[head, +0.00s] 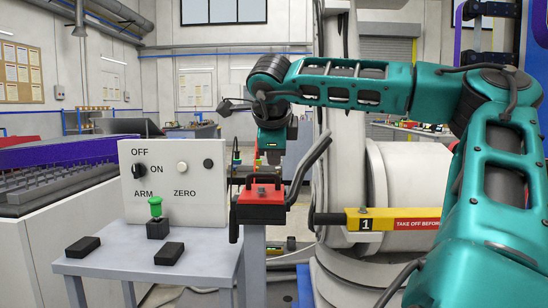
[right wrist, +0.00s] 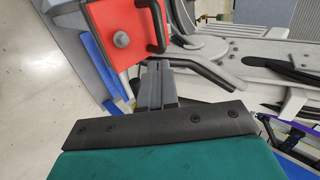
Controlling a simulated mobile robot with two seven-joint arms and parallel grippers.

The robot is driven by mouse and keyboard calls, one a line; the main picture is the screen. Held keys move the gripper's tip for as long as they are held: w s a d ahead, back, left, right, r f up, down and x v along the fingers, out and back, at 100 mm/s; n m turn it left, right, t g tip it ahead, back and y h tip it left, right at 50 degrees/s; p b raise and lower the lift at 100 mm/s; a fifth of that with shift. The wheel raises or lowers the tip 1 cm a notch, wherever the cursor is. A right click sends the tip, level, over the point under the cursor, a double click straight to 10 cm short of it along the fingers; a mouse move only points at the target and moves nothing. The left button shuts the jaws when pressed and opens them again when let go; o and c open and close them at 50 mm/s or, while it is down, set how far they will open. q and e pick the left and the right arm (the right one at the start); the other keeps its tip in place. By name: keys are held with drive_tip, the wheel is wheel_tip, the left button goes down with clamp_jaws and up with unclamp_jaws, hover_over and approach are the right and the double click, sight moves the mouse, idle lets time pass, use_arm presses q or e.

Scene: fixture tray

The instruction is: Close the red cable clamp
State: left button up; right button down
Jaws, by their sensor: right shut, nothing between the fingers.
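The red cable clamp (head: 262,194) sits on top of a grey post, just right of the white control panel. Its dark lever (head: 311,165) stands raised, slanting up and to the right. My right gripper (right wrist: 156,70) is shut and empty, its grey fingers close together beside the clamp's red plate (right wrist: 132,30). A black loop-shaped part (right wrist: 160,28) rises over that plate. Whether the fingers touch the clamp I cannot tell. In the head view the teal arm reaches down behind the clamp, and the fingertips are hard to make out. My left gripper is not in view.
The white panel (head: 205,205) with a knob and buttons stands at left. A grey table (head: 135,257) bears black blocks and a green-topped peg (head: 155,207). A yellow-and-red tagged bar (head: 385,219) crosses right of the clamp, before a large white cylinder (head: 400,180).

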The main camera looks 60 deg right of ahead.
drive_tip(key=s+a+r, duration=0.1)
drive_tip(key=s+a, duration=0.2)
drive_tip(key=a, duration=0.2)
drive_tip(key=shift+a+r, duration=0.35)
drive_tip(key=shift+r, duration=0.05)
